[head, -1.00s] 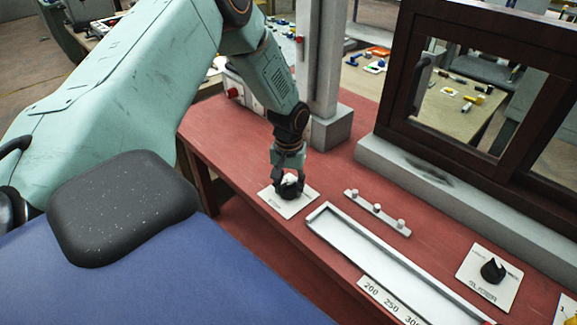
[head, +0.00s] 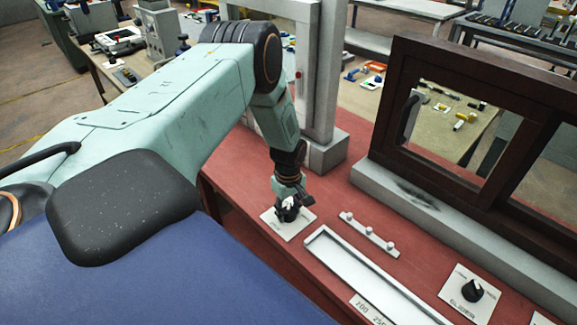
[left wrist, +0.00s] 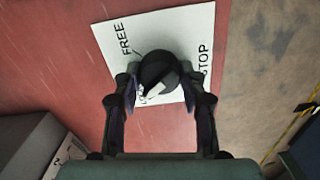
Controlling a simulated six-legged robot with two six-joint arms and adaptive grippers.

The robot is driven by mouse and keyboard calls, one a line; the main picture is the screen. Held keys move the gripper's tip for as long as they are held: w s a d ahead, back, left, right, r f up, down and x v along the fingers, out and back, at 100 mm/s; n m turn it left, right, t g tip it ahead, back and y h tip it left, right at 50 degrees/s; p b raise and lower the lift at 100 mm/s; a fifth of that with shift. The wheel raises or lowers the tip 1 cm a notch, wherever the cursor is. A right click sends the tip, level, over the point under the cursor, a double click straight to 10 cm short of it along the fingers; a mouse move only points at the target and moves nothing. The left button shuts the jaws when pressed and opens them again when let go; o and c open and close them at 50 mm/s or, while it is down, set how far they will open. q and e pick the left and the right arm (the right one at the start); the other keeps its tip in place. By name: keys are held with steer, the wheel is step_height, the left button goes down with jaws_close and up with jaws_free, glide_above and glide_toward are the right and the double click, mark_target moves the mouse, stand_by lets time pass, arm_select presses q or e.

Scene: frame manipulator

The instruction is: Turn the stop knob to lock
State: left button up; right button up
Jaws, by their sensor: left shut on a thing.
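The stop knob (left wrist: 157,70) is round and black with a white mark, on a white plate (left wrist: 184,32) lettered FREE and STOP. A third label below the knob is mostly hidden. The white mark is on the knob's lower side in the left wrist view, near that hidden label; its exact heading is unclear. In the head view the knob is largely hidden by my left gripper (head: 288,205), above its plate (head: 291,233). My left gripper (left wrist: 160,88) is shut on the knob, one finger on each side. My right gripper is not in view.
A white strip with pegs (head: 368,234) and a long white tray (head: 368,272) lie right of the knob plate on the red table. A slider knob (head: 472,290) sits at the lower right. A dark framed window (head: 383,128) and a grey post (head: 322,75) stand behind.

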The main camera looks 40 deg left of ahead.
mark_target(289, 208)
arm_select(q)
steer(key=shift+w+r+n+p, duration=0.15)
steer(key=shift+n+p, duration=0.2)
steer(key=shift+n, duration=0.35)
steer(key=o, duration=1.2)
steer(key=shift+c, duration=0.2)
step_height(289, 208, up, 12)
stand_by(0.4)
